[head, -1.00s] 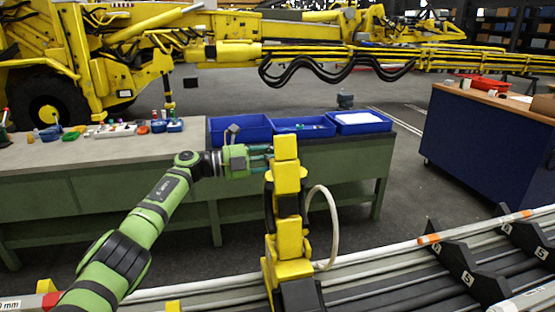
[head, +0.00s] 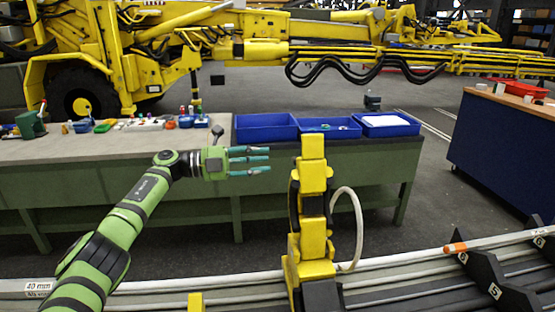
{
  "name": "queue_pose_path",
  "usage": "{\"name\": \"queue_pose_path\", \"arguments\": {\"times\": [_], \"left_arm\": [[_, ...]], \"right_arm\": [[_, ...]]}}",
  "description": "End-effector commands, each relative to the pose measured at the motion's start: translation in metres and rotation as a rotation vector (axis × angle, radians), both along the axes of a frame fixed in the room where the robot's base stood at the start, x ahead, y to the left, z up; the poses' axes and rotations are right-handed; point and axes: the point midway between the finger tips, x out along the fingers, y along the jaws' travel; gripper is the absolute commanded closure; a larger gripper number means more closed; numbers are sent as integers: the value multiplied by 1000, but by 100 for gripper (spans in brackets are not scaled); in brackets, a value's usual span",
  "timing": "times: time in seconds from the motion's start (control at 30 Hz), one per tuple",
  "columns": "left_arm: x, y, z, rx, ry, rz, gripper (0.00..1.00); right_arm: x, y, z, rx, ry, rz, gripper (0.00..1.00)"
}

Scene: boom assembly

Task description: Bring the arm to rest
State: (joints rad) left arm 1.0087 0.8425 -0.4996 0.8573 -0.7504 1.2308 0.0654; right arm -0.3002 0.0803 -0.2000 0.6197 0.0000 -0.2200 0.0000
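My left arm, green with dark bands, comes in from the lower left in the head view. Its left gripper (head: 252,160) hangs in the air in front of the bench's front side, below the blue bins. Its teal fingers are straight, spread apart and empty, pointing right. Their tips are a short gap left of an upright yellow jointed piece (head: 313,180) with a white hose (head: 357,225). My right arm and gripper are not in view.
The workbench (head: 60,150) carries small parts and several blue bins (head: 265,127). Pipes on a rack (head: 480,290) cross the foreground. A dark blue cabinet (head: 500,150) stands right. A yellow boom machine (head: 120,60) fills the back. Grey floor (head: 432,185) between bench and cabinet is clear.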

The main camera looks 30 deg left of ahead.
Motion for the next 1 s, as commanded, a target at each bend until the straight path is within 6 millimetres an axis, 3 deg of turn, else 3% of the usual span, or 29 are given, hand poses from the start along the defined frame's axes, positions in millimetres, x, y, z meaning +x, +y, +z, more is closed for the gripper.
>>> {"name": "queue_pose_path", "arguments": {"times": [0.67, 0.77, 1.0], "left_arm": [[-5, 8, 2, -1, 0, -1, 63], [-5, 8, 15, 0, -1, 0, 63], [-5, 8, 67, -1, -1, 0, 63]], "right_arm": [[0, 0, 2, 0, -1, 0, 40], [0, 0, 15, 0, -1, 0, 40], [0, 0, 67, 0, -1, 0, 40]]}}
